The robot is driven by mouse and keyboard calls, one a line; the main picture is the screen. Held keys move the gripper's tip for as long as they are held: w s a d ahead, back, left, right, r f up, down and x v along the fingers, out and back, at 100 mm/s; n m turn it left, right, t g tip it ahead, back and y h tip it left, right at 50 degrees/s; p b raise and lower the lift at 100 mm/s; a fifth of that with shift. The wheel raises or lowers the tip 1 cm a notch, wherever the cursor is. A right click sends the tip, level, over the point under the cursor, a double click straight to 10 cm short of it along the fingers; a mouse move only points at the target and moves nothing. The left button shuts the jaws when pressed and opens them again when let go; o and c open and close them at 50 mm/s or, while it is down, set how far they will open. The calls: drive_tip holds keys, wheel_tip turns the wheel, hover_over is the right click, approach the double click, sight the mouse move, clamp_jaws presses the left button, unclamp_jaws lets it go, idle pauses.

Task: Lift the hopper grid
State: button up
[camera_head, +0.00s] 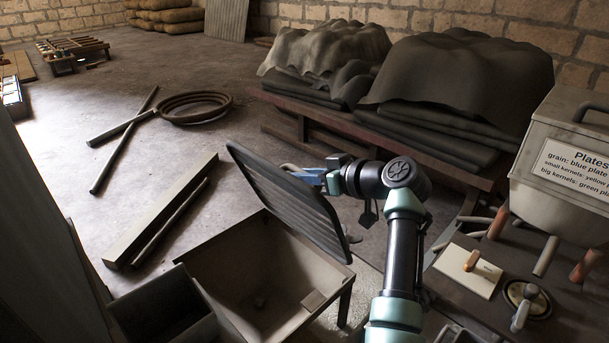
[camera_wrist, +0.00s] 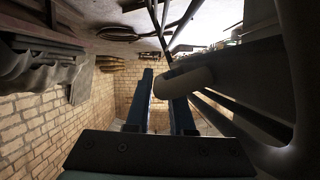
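The hopper grid (camera_head: 280,195) is a dark slatted panel, tilted steeply up above the open hopper (camera_head: 215,262). Its lower edge is near the hopper's right rim. My gripper (camera_head: 316,175) is at the grid's upper right side, at a pale curved handle (camera_head: 291,167). The handle hides part of one finger. The grid's slats (camera_wrist: 240,115) fill the right of that view.
A small dark bin (camera_head: 165,312) stands left of the hopper. A long beam (camera_head: 160,212) and poles lie on the floor. Cloth-covered stacks (camera_head: 455,85) rest on a low bench behind my arm. A table with the "Plates" box (camera_head: 565,165) stands at right.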

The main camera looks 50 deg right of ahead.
drive_tip(key=shift+o, duration=0.6)
drive_tip(key=shift+s, duration=0.1)
drive_tip(key=b+v, duration=0.2)
drive_tip(key=v, duration=1)
drive_tip(key=shift+s+r+b, duration=0.25)
drive_tip(key=shift+s+b, duration=0.05)
drive_tip(key=shift+s, duration=0.05)
